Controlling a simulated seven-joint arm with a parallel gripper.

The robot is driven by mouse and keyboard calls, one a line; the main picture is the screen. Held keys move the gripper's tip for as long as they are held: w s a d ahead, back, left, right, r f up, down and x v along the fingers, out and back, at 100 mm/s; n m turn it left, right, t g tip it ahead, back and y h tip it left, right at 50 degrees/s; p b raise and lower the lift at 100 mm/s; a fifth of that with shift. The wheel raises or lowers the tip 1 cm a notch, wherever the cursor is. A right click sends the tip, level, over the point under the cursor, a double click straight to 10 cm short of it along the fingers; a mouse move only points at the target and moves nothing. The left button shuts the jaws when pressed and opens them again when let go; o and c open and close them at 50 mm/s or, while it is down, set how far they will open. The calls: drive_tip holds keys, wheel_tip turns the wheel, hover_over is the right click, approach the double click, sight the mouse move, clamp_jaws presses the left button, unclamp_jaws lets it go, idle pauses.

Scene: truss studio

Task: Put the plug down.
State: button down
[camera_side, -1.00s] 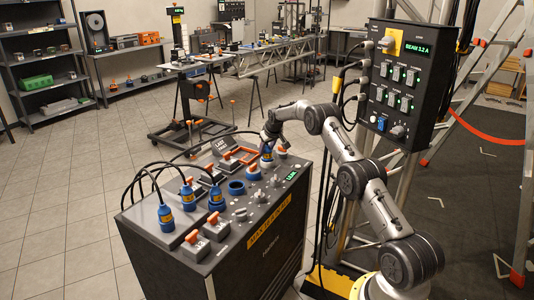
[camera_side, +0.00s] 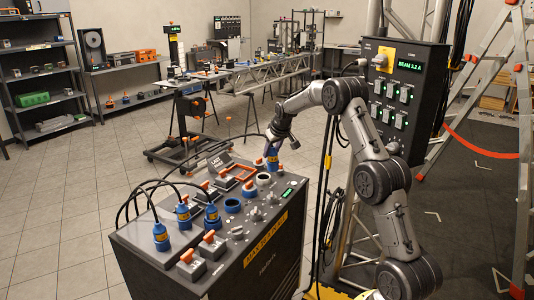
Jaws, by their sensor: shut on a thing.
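My gripper (camera_side: 272,147) points down over the far right part of the sloped console top (camera_side: 225,232). It is shut on a blue plug (camera_side: 272,161) with a yellowish band. The plug appears raised a little off the panel, but the exact gap is too small to tell. A round socket with a pale opening (camera_side: 264,179) shows just below and left of it.
Three blue plugs with black cables stand at the console's left: a front one (camera_side: 160,237), a middle one (camera_side: 183,216) and a right one (camera_side: 211,217). Orange-handled switches (camera_side: 210,243) stand up nearby. Knobs (camera_side: 254,213) line the right side. A black control box (camera_side: 402,95) hangs behind my arm.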

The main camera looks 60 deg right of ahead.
sight(274, 155)
drive_tip(key=s+a+r, duration=0.1)
drive_tip(key=s+a, duration=0.1)
drive_tip(key=s, duration=0.1)
drive_tip(key=shift+a+r, duration=0.2)
drive_tip(key=shift+r, duration=0.2)
drive_tip(key=w+a+r+n+t+y, duration=0.1)
drive_tip(key=w+a+n, duration=0.1)
drive_tip(key=a, duration=0.9)
drive_tip(key=w+a+r+n+y, duration=0.1)
drive_tip(key=w+a+n, duration=0.1)
drive_tip(key=a, duration=0.9)
drive_tip(key=s+a+f+n+y, duration=0.1)
drive_tip(key=s+a+n, duration=0.1)
drive_tip(key=a, duration=0.5)
drive_tip(key=s+a+f+n, duration=0.1)
drive_tip(key=s+a+f, duration=0.1)
drive_tip(key=s+a, duration=0.2)
drive_tip(key=a, duration=0.3)
drive_tip(key=shift+s+a+n+t+y, duration=0.25)
drive_tip(key=shift+s+n+t+y, duration=0.05)
drive_tip(key=shift+n+y, duration=0.1)
